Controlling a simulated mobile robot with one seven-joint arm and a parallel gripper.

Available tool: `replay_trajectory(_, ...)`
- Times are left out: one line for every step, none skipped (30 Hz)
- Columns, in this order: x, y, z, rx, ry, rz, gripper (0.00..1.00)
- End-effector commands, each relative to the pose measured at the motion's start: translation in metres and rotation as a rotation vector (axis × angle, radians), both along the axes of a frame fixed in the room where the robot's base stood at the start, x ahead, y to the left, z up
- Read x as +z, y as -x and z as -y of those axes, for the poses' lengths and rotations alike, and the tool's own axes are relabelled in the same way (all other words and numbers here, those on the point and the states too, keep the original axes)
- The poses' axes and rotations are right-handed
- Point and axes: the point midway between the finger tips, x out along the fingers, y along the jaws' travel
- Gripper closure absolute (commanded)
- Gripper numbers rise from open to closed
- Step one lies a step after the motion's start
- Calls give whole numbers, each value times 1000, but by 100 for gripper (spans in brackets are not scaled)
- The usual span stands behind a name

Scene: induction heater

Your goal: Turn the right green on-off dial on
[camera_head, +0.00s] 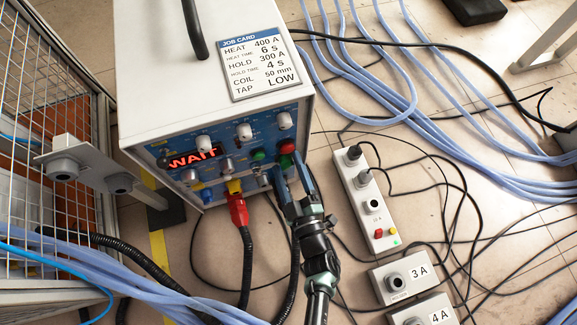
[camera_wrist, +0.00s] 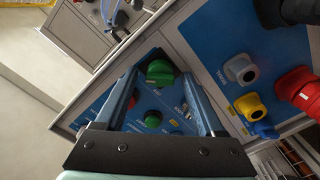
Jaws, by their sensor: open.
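The induction heater's blue front panel (camera_head: 222,152) carries a green knob (camera_head: 258,154) and, to its right, a red knob (camera_head: 286,146) with green just below it. My gripper (camera_head: 288,168) reaches up to the right part of this panel with its fingers apart. In the wrist view, a large green dial (camera_wrist: 159,72) lies between the fingertips of my open gripper (camera_wrist: 160,76). I cannot tell whether the fingers touch it. A smaller green knob (camera_wrist: 153,119) shows between the fingers closer to the gripper's base.
A red connector (camera_head: 237,208) with a black cable is plugged in left of my gripper. A lit display (camera_head: 193,158) reads WAIT. A power strip (camera_head: 366,205) and loose cables lie on the floor at right. A wire mesh cage (camera_head: 45,120) stands at left.

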Motion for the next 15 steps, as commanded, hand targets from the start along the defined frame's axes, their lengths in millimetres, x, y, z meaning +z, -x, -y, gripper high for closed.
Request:
replay_trajectory(0, 0, 0, -1, 1, 0, 29)
replay_trajectory(0, 0, 0, -1, 1, 0, 29)
replay_trajectory(0, 1, 1, -1, 1, 0, 29)
replay_trajectory(0, 2, 1, -1, 0, -1, 29)
replay_trajectory(0, 4, 2, -2, 1, -2, 29)
replay_trajectory(0, 8, 3, -2, 1, -3, 29)
replay_trajectory(1, 12, 4, -2, 1, -3, 29)
replay_trajectory(1, 16, 6, -1, 1, -4, 29)
replay_trajectory(1, 22, 8, -2, 2, -5, 29)
replay_trajectory(2, 28, 9, -2, 2, -5, 29)
replay_trajectory(1, 35, 11, -1, 2, -5, 29)
replay_trajectory(2, 43, 14, -1, 1, -6, 29)
replay_trajectory(2, 50, 16, -2, 1, -6, 29)
replay_trajectory(2, 57, 19, -2, 1, -6, 29)
replay_trajectory(2, 65, 22, -3, 1, -6, 29)
